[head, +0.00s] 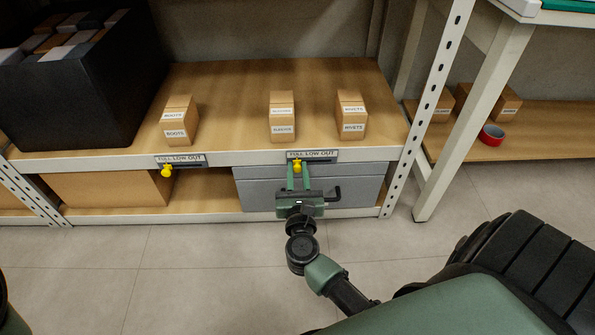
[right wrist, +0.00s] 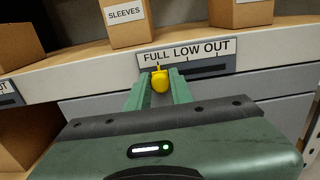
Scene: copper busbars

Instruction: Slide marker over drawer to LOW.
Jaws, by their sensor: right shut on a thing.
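A yellow marker (head: 297,167) sits on the slider strip under the label plate reading FULL LOW OUT (head: 325,155), on the shelf edge above a grey drawer (head: 355,190). In the right wrist view the marker (right wrist: 160,82) stands below the word FULL on the plate (right wrist: 190,54), left of LOW. My right gripper (head: 298,171) reaches up from below, its two green fingers shut on the marker, one on each side; the fingers also show in the right wrist view (right wrist: 160,88). The fingers hide part of the marker's sides. My left gripper is not in view.
A second yellow marker (head: 167,171) sits on another FULL LOW OUT plate to the left. Several small labelled boxes stand on the shelf, including a SLEEVES box (head: 283,118) above the drawer. A dark bin (head: 80,95) fills the shelf's left. The floor in front is clear.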

